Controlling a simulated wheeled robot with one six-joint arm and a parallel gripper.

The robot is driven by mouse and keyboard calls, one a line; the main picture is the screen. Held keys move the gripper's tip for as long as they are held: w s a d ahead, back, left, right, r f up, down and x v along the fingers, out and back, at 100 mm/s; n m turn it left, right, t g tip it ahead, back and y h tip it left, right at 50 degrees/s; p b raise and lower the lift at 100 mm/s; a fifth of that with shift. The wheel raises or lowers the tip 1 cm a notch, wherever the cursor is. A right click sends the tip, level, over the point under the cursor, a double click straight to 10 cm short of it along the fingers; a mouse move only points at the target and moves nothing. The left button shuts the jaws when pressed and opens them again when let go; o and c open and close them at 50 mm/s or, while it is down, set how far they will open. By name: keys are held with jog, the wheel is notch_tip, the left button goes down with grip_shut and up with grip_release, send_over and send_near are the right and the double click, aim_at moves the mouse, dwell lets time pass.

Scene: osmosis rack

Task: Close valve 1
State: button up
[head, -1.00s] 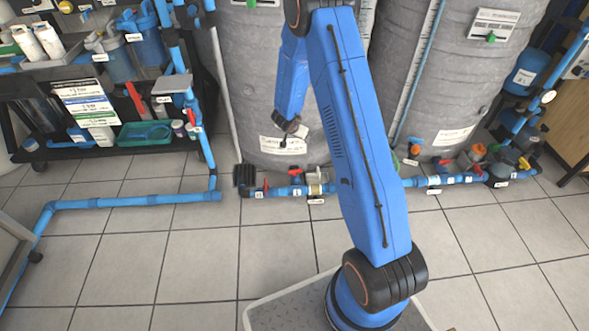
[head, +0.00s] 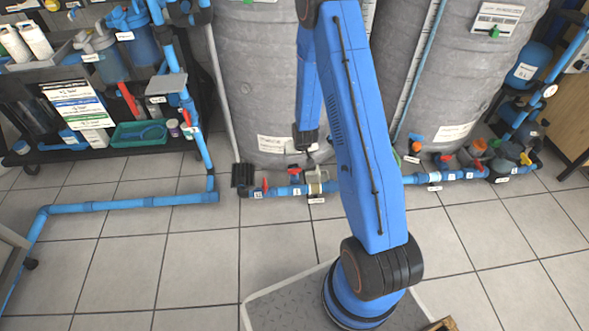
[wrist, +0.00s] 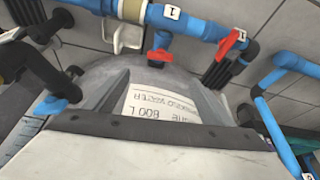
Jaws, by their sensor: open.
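A blue pipe runs along the floor in front of the grey tanks. A label with the number 1 (wrist: 172,12) is on it in the wrist view, and a small label (head: 297,191) shows there in the head view. Two red valve handles are near it: one (wrist: 230,42) beside the label and one (wrist: 160,55) on a short branch toward the tank. They show in the head view as a left handle (head: 265,184) and a right handle (head: 293,169). My gripper (wrist: 162,80) is open and empty, apart from both handles. In the head view, my gripper (head: 313,160) is small and partly unclear above the pipe.
The grey tank (head: 260,90) stands close behind the pipe. More valves with orange and red handles (head: 480,146) are at right. A black shelf rack (head: 90,150) with canisters stands at left. The tiled floor (head: 190,260) in front is mostly clear.

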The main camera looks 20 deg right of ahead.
aim_at(295, 169)
jog(key=x, duration=1.6)
jog(key=shift+w+d+f, duration=0.1)
jog(key=shift+w+f, duration=0.05)
jog(key=shift+f, duration=0.2)
jog(key=c, duration=1.1)
